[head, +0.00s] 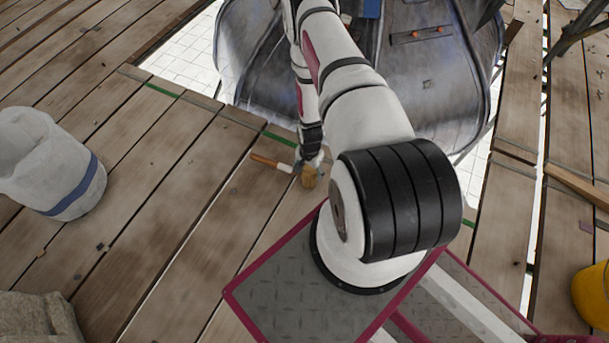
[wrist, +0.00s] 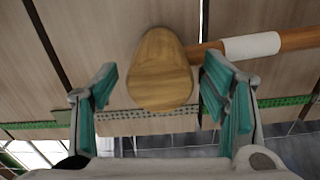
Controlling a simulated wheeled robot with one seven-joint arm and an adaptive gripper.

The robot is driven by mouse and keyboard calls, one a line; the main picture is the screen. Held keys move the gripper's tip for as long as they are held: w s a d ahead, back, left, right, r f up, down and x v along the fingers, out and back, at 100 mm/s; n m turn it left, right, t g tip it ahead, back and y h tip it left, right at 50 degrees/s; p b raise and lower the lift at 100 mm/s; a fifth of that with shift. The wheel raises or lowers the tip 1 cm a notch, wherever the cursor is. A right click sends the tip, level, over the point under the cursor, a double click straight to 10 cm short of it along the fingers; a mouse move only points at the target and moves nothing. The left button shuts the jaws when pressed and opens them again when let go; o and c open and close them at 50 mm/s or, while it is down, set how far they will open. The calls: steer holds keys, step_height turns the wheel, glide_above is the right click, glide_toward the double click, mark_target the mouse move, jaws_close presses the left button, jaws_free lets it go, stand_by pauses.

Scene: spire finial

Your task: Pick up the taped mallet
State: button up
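The taped mallet (wrist: 160,72) lies on the wooden planks, with a pale wooden head and an orange-brown handle (wrist: 297,39) wrapped by a white tape band (wrist: 251,46). In the wrist view its head sits between and slightly beyond the two teal-padded fingers of my gripper (wrist: 160,92), with a gap on the left and a smaller one on the right. The handle runs right, past the right finger. My gripper is open. In the head view the mallet head (head: 309,177) shows just below my gripper (head: 309,160), its handle pointing left; my arm hides part of the gripper.
A white bucket with a blue band (head: 75,170) stands at the left. A yellow object (head: 592,295) is at the right edge. A large grey metal spire piece (head: 440,75) rises beyond an opening in the deck. The planks left of the mallet are mostly clear.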

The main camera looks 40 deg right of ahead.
steer(key=c, duration=1)
steer(key=shift+r, duration=0.15)
